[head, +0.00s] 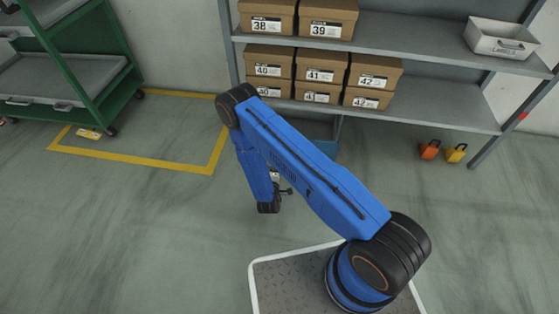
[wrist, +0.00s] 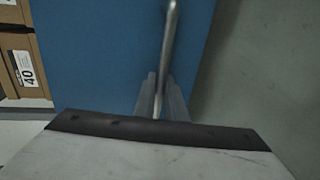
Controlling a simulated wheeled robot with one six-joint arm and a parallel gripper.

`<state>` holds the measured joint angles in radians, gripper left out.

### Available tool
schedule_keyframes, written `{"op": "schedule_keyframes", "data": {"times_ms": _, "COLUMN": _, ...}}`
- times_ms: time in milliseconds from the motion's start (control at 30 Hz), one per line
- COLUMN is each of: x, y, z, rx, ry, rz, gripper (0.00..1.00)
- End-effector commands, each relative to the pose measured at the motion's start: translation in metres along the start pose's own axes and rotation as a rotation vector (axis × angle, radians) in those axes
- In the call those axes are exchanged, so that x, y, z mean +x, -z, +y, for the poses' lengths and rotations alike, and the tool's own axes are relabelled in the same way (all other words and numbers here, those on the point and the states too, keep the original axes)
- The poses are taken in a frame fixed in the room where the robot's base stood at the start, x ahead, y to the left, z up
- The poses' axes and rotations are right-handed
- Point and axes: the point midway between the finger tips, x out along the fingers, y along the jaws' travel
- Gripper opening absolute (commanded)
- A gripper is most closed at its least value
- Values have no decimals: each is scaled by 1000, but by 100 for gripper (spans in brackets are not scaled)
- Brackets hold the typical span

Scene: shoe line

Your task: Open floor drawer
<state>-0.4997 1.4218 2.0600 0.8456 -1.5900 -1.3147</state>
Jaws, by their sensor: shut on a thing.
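The floor drawer's blue front (wrist: 95,50) fills much of the wrist view. A small blue piece of the drawer (head: 327,148) shows in the head view under the shelf, behind my arm, which hides most of it. A thin metal bar handle (wrist: 171,30) runs up the picture in front of the blue face. My gripper (wrist: 161,92) has one grey finger on each side of the handle's lower part and is shut on it. In the head view my gripper (head: 287,190) is small and partly behind my arm.
Grey shelving (head: 430,105) holds several shoe boxes (head: 320,68) and a grey bin (head: 500,38). Orange (head: 430,150) and yellow (head: 456,153) padlock-shaped items stand at the right. A green cart (head: 105,65) stands left by yellow floor tape (head: 150,162). The floor around my arm is clear.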

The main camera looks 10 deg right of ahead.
Motion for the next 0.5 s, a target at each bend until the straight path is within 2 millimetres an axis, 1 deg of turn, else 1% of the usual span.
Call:
{"op": "schedule_keyframes", "data": {"times_ms": 33, "x": -11, "y": 2, "z": -3, "rx": -3, "ry": 3, "rz": 5, "gripper": 0}}
{"op": "schedule_keyframes", "data": {"times_ms": 200, "x": -41, "y": 2, "z": -9, "rx": -3, "ry": 1, "rz": 5, "gripper": 0}}
{"op": "schedule_keyframes", "data": {"times_ms": 333, "x": -58, "y": 2, "z": -13, "rx": -2, "ry": 1, "rz": 5, "gripper": 0}}
{"op": "schedule_keyframes", "data": {"times_ms": 500, "x": -70, "y": 1, "z": -15, "rx": -1, "ry": 1, "rz": 3, "gripper": 0}}
